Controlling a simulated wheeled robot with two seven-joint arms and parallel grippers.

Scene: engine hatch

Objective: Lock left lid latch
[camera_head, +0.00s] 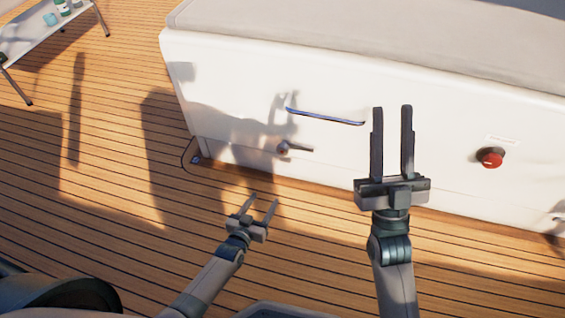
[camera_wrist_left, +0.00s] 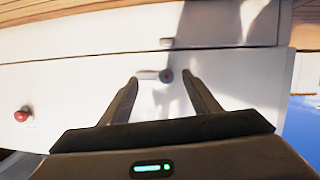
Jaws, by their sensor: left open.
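The left lid latch (camera_head: 299,148) is a small dark lever on the white hatch front, its pivot at the left end and its lever lying roughly level to the right. In the left wrist view the latch (camera_wrist_left: 153,75) appears between my fingertips, with its lever pointing left. My left gripper (camera_head: 265,198) is open and empty, below and left of the latch in the head view, not touching it. My right gripper (camera_head: 392,112) is open and empty, in front of the hatch to the right of the latch.
A blue-grey bar handle (camera_head: 325,117) sits above the latch. A red knob (camera_head: 490,158) is on the front at the right; it also shows in the left wrist view (camera_wrist_left: 22,115). A small table (camera_head: 40,32) stands far left. The wooden deck (camera_head: 100,200) is clear.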

